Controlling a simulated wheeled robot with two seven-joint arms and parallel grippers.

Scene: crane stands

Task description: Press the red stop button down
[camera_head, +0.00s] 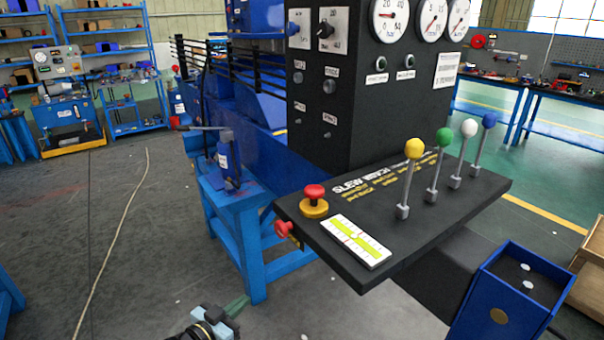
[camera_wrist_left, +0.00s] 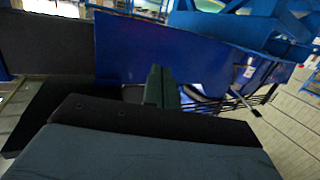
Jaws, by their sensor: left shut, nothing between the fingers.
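A red mushroom-shaped stop button (camera_head: 314,192) on a yellow round base stands on the left end of the black control panel (camera_head: 462,216). A second red knob (camera_head: 284,229) sticks out from the panel's left edge, below it. My left gripper (camera_head: 238,304) is low in the head view, in front of and below the panel, apart from both red knobs. Its greenish fingers are shut and empty. They also show in the left wrist view (camera_wrist_left: 160,86), where neither red knob can be seen. My right gripper is not in view.
Levers with yellow (camera_head: 411,153), green, white and blue knobs rise from the panel. A white level gauge (camera_head: 357,242) lies beside the button. A blue stand (camera_head: 250,240) with a vise is to the left, a blue bin (camera_head: 505,290) to the right. Open floor lies at left.

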